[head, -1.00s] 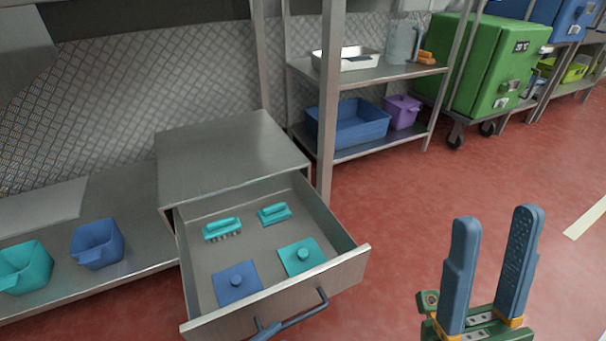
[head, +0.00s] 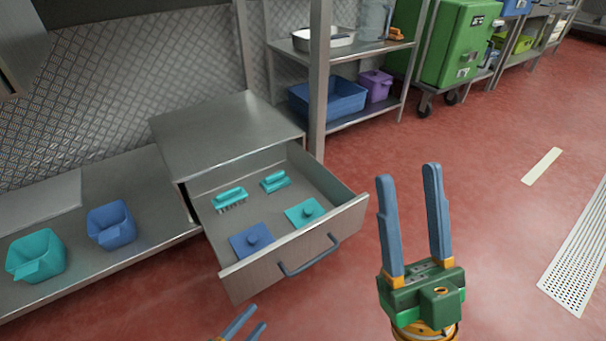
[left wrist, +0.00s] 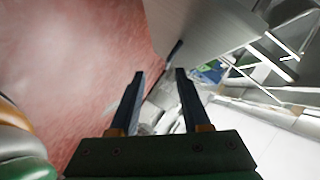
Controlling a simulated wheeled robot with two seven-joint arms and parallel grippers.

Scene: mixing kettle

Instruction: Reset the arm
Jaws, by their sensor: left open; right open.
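My right gripper (head: 412,218) is upright over the red floor to the right of the open drawer, with its two blue fingers apart and nothing between them. My left gripper (head: 247,325) shows only its fingertips at the bottom edge in the head view, below the drawer front. In the left wrist view its fingers (left wrist: 160,90) are apart and empty. The metal drawer (head: 290,250) is pulled out, and its handle (head: 308,258) is apart from both grippers. Most of my left arm is hidden below the head view.
The drawer holds two teal brushes (head: 230,197) (head: 275,181), a blue lid (head: 251,241) and a teal lid (head: 304,212). A rack with a blue bin (head: 328,99) stands behind.

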